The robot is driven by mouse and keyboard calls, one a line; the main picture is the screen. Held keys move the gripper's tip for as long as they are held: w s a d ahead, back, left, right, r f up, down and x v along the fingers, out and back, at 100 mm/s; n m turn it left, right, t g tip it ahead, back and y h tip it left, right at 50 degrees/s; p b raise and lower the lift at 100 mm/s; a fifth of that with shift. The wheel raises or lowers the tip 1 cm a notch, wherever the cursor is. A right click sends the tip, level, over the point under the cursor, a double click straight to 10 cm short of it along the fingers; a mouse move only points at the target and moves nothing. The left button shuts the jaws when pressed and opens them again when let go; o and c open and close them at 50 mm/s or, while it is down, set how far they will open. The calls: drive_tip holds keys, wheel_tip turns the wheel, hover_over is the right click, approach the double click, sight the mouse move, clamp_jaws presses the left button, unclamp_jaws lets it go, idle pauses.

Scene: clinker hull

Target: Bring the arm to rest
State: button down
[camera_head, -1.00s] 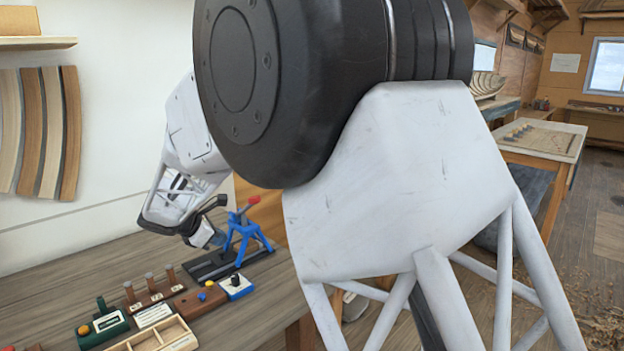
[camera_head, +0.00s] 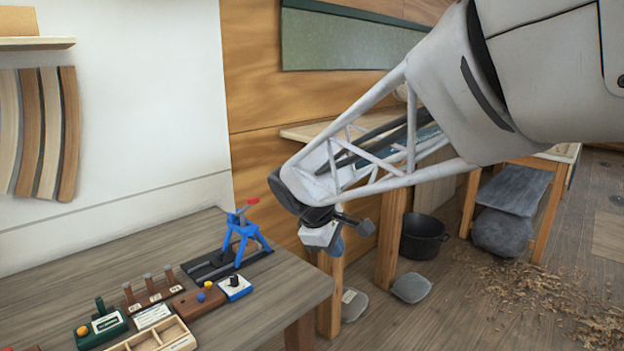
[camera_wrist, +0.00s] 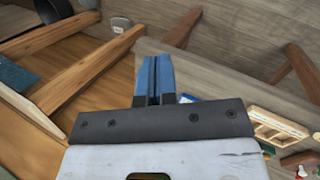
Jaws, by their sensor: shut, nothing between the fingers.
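My arm reaches in from the upper right in the head view, its white lattice link ending at a dark wrist. My gripper (camera_head: 338,242) hangs below that wrist, in the air to the right of the workbench (camera_head: 292,282). In the wrist view my gripper (camera_wrist: 154,78) shows two blue fingers lying side by side, shut with nothing between them. No object hangs from it.
A black bucket (camera_head: 423,236) stands on the floor behind. Wood shavings (camera_head: 530,290) lie on the floor at right.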

drive_tip(key=s+d+f+m+y, duration=0.1)
drive_tip(key=s+d+m, duration=0.3)
drive_tip(key=s, duration=0.4)
drive_tip(key=s+d+f+m+y, duration=0.1)
drive_tip(key=s+d+m, duration=0.3)
drive_tip(key=s, duration=0.5)
drive_tip(key=s+d+f+m+y, duration=0.1)
drive_tip(key=s+d+m+y, duration=0.1)
drive_tip(key=s+d+m, duration=0.3)
drive_tip(key=s+d, duration=0.1)
drive_tip(key=s, duration=0.3)
drive_tip(key=shift+f, duration=0.25)
